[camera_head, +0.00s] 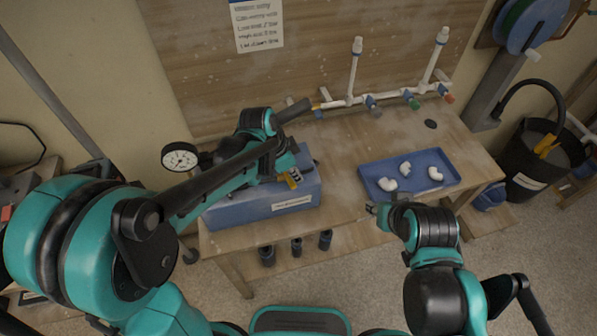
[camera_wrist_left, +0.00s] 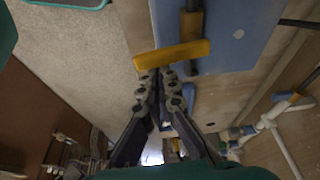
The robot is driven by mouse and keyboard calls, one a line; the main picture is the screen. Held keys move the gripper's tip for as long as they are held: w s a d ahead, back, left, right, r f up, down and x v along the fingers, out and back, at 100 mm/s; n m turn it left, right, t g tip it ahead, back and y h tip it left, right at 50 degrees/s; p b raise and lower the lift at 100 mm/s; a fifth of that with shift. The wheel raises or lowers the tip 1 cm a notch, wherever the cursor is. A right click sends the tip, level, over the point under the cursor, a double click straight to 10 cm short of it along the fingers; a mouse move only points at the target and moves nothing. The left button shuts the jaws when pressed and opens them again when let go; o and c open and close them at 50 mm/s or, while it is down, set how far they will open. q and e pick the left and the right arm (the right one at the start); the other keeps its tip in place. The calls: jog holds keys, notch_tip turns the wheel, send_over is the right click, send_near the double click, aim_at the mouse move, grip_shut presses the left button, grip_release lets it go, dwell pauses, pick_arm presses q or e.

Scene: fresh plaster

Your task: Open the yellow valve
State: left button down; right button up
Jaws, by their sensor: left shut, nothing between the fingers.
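The yellow valve handle (camera_head: 292,180) is a short bar at the right end of a blue pump box (camera_head: 240,214). In the left wrist view the yellow handle (camera_wrist_left: 172,55) lies crosswise just beyond my fingertips. My left gripper (camera_wrist_left: 157,76) is shut with nothing in it, its tips at the handle's lower edge. I cannot tell whether they touch. In the head view my left gripper (camera_head: 294,172) is close to the handle and partly hidden by its own arm. My right gripper (camera_head: 373,208) is small at the table's front edge; its fingers are unclear.
A round gauge (camera_head: 180,157) stands left of the box. A blue tray (camera_head: 408,160) with white fittings sits on the right of the wooden bench (camera_head: 335,185). White pipes (camera_head: 352,85) with coloured valves stand at the back. A black bucket (camera_head: 535,165) is at the far right.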

pick_arm(q)
jog(key=shift+s+a, duration=0.2)
jog(key=shift+a, duration=0.05)
dwell(0.6)
jog(key=shift+r, duration=0.1)
pick_arm(e)
jog(key=shift+r, duration=0.1)
